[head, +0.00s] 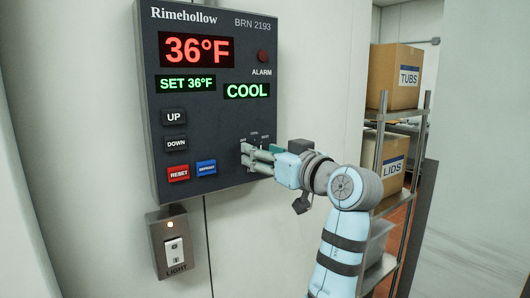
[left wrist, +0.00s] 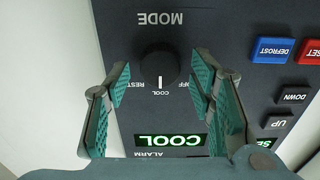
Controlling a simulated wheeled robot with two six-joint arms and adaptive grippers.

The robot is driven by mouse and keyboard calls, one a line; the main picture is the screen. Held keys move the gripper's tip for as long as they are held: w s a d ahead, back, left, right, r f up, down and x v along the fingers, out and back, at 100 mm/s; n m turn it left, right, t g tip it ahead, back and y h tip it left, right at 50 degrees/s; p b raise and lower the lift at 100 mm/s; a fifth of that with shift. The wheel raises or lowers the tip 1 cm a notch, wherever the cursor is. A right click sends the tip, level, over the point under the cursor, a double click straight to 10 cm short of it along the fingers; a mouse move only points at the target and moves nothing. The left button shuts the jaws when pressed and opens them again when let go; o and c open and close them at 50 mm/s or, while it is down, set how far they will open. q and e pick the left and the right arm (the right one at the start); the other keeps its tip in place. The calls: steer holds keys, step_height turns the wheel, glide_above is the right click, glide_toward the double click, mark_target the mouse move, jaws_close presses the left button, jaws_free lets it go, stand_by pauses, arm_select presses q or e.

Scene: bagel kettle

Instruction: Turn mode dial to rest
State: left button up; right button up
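The black round mode dial (left wrist: 158,66) is on the dark control panel (head: 225,130), and its white mark points at COOL. In the left wrist view, which is upside down, REST is printed left of the mark and OFF right of it. My left gripper (head: 247,158) is at the lower right of the panel in the head view and hides the dial there. In the left wrist view its green-padded fingers (left wrist: 160,74) are apart on either side of the dial, with gaps showing. The green display (head: 247,91) reads COOL. My right gripper is in neither view.
The UP button (head: 174,117), DOWN button (head: 176,144), red RESET button (head: 178,173) and blue DEFROST button (head: 206,168) are left of the dial. A light switch (head: 174,250) is below the panel. A shelf with boxes (head: 396,76) stands at the right.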

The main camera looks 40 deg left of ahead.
arm_select(q)
steer(key=c, duration=0.9)
steer(key=shift+c, duration=0.2)
steer(key=shift+w+m+p, duration=0.15)
steer(key=shift+m+p, duration=3.35)
steer(key=shift+m, duration=1)
steer(key=o, duration=1.1)
steer(key=shift+f, duration=0.1)
